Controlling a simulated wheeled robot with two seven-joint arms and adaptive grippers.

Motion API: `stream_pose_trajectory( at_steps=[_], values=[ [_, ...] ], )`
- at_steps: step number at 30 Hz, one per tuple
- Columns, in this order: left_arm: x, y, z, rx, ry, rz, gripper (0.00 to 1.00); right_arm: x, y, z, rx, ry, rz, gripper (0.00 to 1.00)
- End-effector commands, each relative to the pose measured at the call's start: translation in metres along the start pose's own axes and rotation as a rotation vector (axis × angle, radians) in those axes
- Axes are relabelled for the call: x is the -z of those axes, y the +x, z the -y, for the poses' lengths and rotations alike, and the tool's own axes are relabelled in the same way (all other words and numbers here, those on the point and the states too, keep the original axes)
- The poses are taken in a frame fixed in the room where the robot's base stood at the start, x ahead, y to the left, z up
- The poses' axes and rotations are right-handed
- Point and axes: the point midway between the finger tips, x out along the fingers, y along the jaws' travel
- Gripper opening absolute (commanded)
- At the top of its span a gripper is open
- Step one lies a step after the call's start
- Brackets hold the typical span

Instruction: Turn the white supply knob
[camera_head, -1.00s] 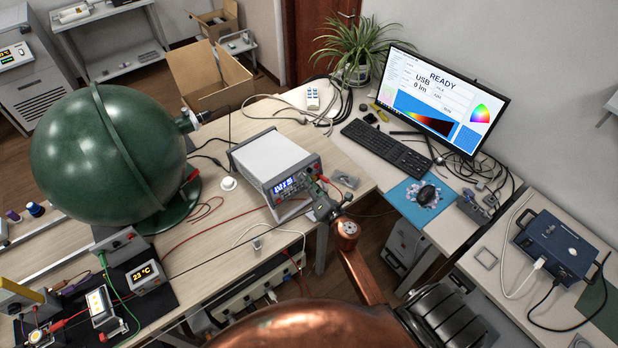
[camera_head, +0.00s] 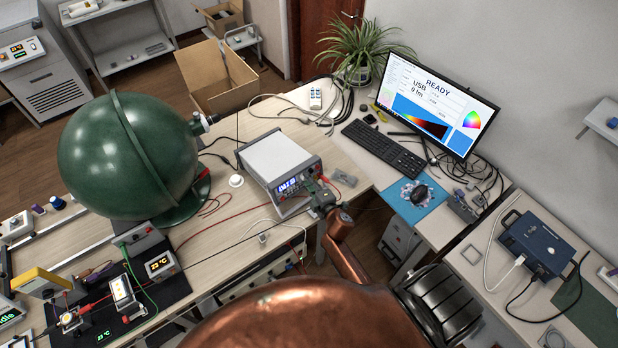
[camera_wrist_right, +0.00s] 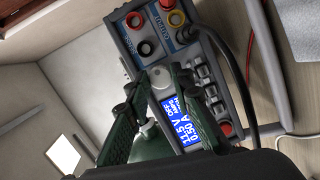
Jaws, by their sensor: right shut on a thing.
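The power supply (camera_head: 279,157) is a light grey box with a dark front panel and a lit blue display, standing on the wooden bench. In the right wrist view its panel fills the middle, and the display (camera_wrist_right: 180,122) reads about 11.5 V, OFF, 0.50 A. The whitish round supply knob (camera_wrist_right: 160,76) sits on that panel beside the display. My right gripper (camera_wrist_right: 159,82) is shut on the knob, one dark green finger on each side. In the head view the right gripper (camera_head: 318,188) is at the supply's front and hides the knob. My left gripper is out of view.
A big green sphere (camera_head: 125,155) stands left of the supply. Red and black leads run from the panel across the bench. A monitor (camera_head: 437,103), keyboard (camera_head: 383,150) and potted plant (camera_head: 357,48) are behind to the right. A blue box (camera_head: 541,244) stands on the right table.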

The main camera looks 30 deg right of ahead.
Motion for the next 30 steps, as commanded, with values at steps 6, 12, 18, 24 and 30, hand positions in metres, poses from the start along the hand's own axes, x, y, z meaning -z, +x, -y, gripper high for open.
stream_pose_trajectory(
  at_steps=[6, 12, 18, 24, 30],
  values=[
    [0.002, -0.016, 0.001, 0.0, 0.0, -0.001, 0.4, -0.001, -0.001, -0.002, 0.025, 0.106, 0.002, 0.0],
    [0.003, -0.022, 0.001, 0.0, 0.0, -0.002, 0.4, -0.001, -0.001, -0.001, 0.036, 0.157, 0.002, 0.0],
    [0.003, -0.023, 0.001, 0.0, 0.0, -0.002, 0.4, -0.002, 0.0, 0.001, 0.039, 0.174, 0.003, 0.0],
    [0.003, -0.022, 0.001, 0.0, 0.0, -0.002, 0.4, -0.002, 0.0, 0.001, 0.039, 0.174, 0.003, 0.0],
    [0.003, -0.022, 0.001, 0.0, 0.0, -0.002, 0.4, -0.002, 0.0, 0.001, 0.039, 0.173, 0.002, 0.27]
  ],
)
